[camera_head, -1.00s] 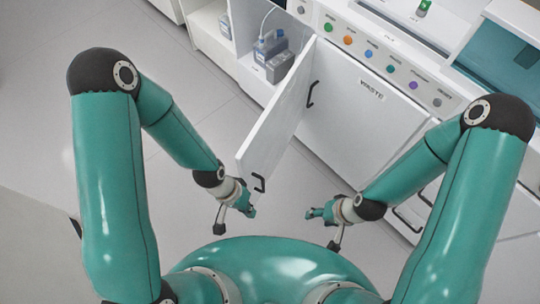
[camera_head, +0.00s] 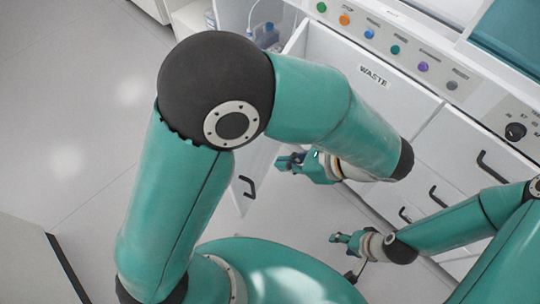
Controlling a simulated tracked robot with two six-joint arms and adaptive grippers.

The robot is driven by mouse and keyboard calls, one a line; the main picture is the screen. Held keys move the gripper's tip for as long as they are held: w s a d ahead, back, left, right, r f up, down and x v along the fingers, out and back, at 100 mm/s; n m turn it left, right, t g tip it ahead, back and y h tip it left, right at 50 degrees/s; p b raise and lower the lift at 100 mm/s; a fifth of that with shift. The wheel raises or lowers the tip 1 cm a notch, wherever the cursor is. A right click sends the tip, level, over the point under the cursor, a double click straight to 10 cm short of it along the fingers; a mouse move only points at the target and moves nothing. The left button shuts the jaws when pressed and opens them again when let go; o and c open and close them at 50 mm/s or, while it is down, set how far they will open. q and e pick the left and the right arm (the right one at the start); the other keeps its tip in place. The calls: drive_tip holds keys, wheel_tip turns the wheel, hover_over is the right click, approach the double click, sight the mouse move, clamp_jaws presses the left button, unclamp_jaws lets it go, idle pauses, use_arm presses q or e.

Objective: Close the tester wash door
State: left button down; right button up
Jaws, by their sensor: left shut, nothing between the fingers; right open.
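The white door (camera_head: 262,163) stands open beside the compartment with bottles. Its black handle (camera_head: 247,187) shows near its free end. Most of the door is hidden behind my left arm. My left gripper (camera_head: 283,163) is shut and empty, to the right of the door and its handle in the picture. I cannot tell whether it touches the door. My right gripper (camera_head: 336,238) is open and empty, lower and further right, over the floor.
The bottles (camera_head: 267,36) sit in the open compartment at the top. A closed white front labelled WASTE (camera_head: 375,76) is right of it, under a row of coloured buttons (camera_head: 396,49). Drawers with black handles (camera_head: 495,165) lie further right. Free floor (camera_head: 85,120) spreads left.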

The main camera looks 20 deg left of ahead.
use_arm(q)
drive_tip(key=a+r+b+x, duration=0.1)
drive_tip(key=a+r+x, duration=0.1)
drive_tip(key=x, duration=0.9)
drive_tip(key=shift+f, duration=0.15)
drive_tip(key=shift+a, duration=0.1)
